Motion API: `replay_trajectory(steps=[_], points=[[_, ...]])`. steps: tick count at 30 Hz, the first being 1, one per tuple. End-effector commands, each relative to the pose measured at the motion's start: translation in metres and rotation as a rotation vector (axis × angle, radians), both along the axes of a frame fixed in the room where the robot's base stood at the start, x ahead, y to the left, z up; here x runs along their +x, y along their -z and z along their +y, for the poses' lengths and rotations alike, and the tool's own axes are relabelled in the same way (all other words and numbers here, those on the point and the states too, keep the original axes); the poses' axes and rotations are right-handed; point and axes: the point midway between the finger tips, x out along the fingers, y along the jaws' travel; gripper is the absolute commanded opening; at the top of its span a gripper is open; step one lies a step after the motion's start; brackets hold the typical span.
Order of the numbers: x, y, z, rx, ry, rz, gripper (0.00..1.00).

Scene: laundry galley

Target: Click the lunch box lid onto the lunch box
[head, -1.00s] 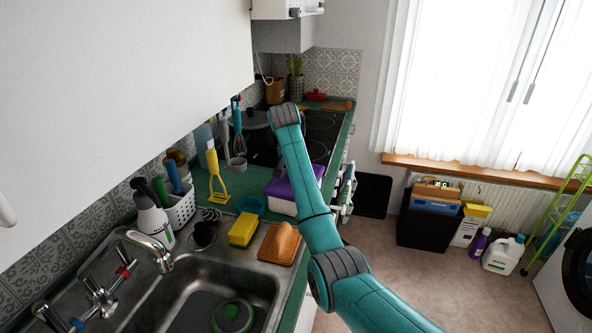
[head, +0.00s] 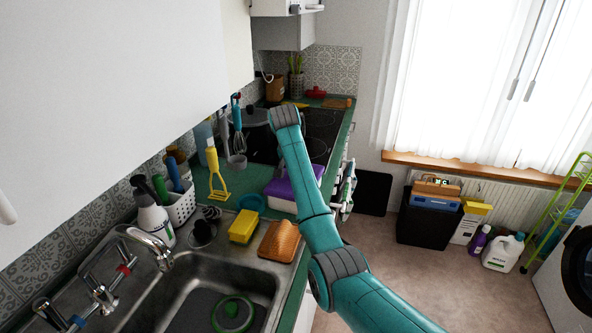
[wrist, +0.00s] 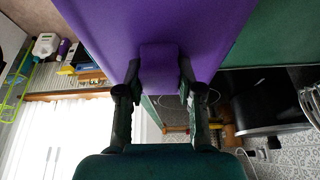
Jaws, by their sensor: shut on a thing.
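The purple lunch box lid (head: 278,188) lies over the pale lunch box (head: 283,206) on the green counter, partly behind my arm. From this angle I cannot tell whether it is seated or slightly above the rim. In the wrist view the lid's purple underside or top face (wrist: 95,25) fills the upper middle. My gripper (wrist: 159,70) is shut on a purple block-like grip of the lid, one finger on each side. In the head view my arm hides the gripper and part of the lid.
The hob (head: 322,125) lies behind.

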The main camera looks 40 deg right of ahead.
Motion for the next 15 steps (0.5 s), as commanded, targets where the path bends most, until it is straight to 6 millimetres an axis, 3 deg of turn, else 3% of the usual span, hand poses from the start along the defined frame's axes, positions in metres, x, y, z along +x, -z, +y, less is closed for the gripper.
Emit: replay_trajectory(steps=[6, 7, 9, 10, 15], points=[[0.0000, 0.0003, 0.0000, 0.000, 0.000, 0.000, 0.00], [0.0000, 0.0003, 0.0000, 0.000, 0.000, 0.000, 0.41], [0.0000, 0.0003, 0.0000, 0.000, 0.000, 0.000, 0.59], [0.0000, 0.0003, 0.0000, 0.000, 0.000, 0.000, 0.66], [-0.0001, 0.0003, -0.0001, 0.000, 0.000, 0.000, 0.66]])
